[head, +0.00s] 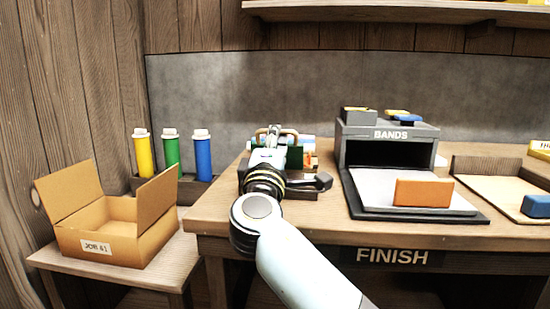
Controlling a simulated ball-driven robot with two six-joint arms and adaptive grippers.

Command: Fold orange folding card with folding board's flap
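One arm of mine, which I take for the right, rises from the bottom edge, right of centre. Its gripper (273,137) is over the dark-based fixture (303,192) at the middle of the bench. A dark green panel (294,157) with a brown handle (290,133) stands upright there, close to the gripper; this looks like the folding board's flap. I cannot tell if the fingers touch the handle. A small orange patch (312,160) shows right of the panel, possibly the card, mostly hidden. My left gripper is out of view.
A grey BANDS box (388,134) stands right of the fixture, with an orange block (423,192) on the pale tray before it. A wooden tray (485,190) with a blue block (536,206) is far right. An open carton (120,240) and several coloured tubes (203,158) are left.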

